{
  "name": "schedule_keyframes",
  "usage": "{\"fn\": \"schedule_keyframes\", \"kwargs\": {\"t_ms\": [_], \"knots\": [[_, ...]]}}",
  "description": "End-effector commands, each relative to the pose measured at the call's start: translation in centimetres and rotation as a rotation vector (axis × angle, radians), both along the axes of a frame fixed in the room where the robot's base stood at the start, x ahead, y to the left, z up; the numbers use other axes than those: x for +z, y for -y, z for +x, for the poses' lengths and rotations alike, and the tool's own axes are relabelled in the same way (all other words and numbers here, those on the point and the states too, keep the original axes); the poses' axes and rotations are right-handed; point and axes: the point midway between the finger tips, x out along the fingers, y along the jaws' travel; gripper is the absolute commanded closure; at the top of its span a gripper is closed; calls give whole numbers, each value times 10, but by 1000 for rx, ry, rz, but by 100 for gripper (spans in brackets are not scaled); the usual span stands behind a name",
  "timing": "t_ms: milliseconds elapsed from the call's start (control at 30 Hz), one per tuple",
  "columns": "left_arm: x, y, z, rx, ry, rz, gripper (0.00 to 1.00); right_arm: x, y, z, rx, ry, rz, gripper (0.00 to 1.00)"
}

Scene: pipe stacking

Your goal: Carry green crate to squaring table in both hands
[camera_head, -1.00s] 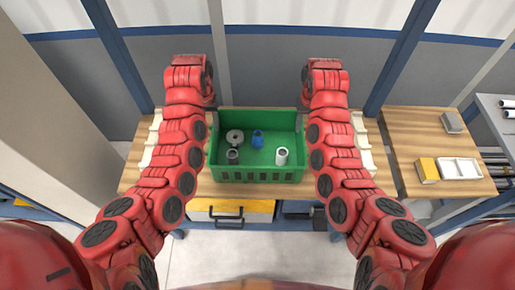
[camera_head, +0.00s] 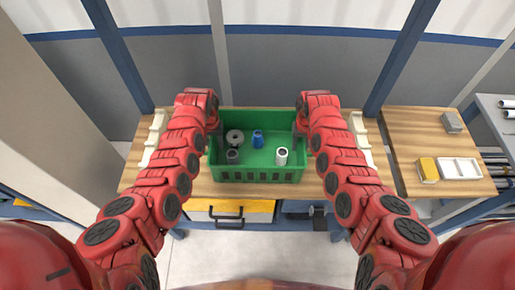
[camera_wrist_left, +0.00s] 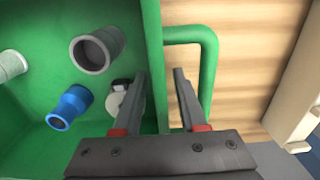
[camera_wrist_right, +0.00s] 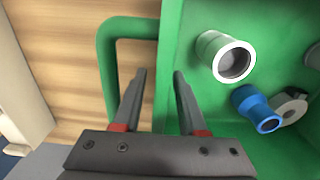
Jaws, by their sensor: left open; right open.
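The green crate (camera_head: 258,175) stands on the wooden table between my arms. It holds a blue fitting (camera_head: 258,139), a grey fitting (camera_head: 232,156), a white-rimmed fitting (camera_head: 282,156) and a round flanged part (camera_head: 235,138). My left gripper (camera_wrist_left: 160,80) is open over the crate's left side, its fingers either side of the wall and near the green handle (camera_wrist_left: 209,60). My right gripper (camera_wrist_right: 157,78) is open over the right side, its fingers likewise astride the wall near the other handle (camera_wrist_right: 105,60). Both wrists partly hide the crate's sides in the head view.
Pale racks (camera_head: 153,138) flank the crate on the wooden table (camera_head: 200,187). At the right, another wooden top (camera_head: 410,140) carries a yellow-and-white box (camera_head: 428,169), a white tray (camera_head: 460,168) and a grey block (camera_head: 452,122). A grey shelf with pipes (camera_head: 508,113) is at far right.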

Motion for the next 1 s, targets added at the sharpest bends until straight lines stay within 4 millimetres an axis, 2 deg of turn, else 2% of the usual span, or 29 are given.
{"fn": "schedule_keyframes", "kwargs": {"t_ms": [167,400,1000], "knots": [[0,0,0,0,1,0,59,0,0,0,0,0,0,59],[1,0,0,0,1,0,100,0,0,0,1,0,0,100],[1,0,1,0,1,0,100,0,0,0,1,0,-1,100]]}}
